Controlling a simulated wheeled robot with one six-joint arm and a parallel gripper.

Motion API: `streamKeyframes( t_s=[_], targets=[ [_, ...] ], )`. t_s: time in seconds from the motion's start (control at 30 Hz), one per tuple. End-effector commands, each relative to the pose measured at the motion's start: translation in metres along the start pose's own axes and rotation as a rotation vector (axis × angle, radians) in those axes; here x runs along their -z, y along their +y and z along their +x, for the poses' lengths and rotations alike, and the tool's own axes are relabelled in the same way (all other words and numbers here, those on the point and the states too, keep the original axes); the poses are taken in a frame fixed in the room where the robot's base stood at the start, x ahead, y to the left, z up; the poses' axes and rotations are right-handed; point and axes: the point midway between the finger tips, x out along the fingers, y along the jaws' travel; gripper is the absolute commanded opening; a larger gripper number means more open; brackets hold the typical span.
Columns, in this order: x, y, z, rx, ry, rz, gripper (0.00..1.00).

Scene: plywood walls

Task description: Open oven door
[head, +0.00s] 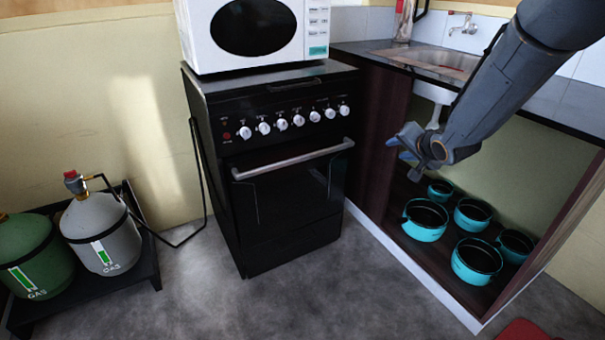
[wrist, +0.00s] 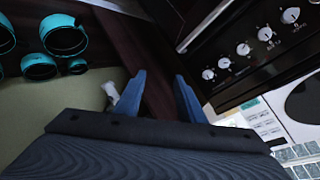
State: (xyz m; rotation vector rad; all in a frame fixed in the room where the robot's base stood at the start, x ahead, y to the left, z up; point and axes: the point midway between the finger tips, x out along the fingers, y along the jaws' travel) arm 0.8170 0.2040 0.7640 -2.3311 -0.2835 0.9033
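The black oven (head: 262,236) stands at the centre of the head view, and its door (head: 285,196) looks shut. The door has a silver bar handle (head: 292,159) along its top, below a row of white knobs (head: 282,124). In the wrist view, the handle (wrist: 205,26) and knobs (wrist: 242,49) show at upper right, turned around. My gripper (head: 397,141) is in front of the open cupboard, to the right of the handle and apart from it. In the wrist view, the two blue fingers of my gripper (wrist: 160,82) are spread with nothing between them.
A white microwave (head: 258,33) sits on the oven. At right, a dark cupboard (head: 372,160) under the sink (head: 432,62) holds several teal pots (head: 425,219). Two gas cylinders (head: 101,232) stand at left, with a hose running to the oven. The floor in front (head: 300,300) is clear.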

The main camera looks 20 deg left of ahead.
Motion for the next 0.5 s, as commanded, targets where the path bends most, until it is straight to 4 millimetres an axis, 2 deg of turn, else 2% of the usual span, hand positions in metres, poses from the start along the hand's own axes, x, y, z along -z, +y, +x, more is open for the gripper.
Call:
streamKeyframes(
  t_s=[0.03,0.1,0.2,0.33,0.4,0.5],
  targets=[
    [-0.018,-0.009,0.042,0.092,-0.009,0.040,0.36],
    [-0.038,-0.034,0.081,0.232,-0.037,0.114,0.36],
    [-0.074,-0.065,0.125,0.420,-0.120,0.221,0.36],
    [-0.124,-0.095,0.158,0.610,-0.269,0.343,0.36],
    [-0.146,-0.104,0.167,0.678,-0.347,0.395,0.36],
    [-0.169,-0.113,0.172,0.743,-0.435,0.446,0.36]
  ],
)
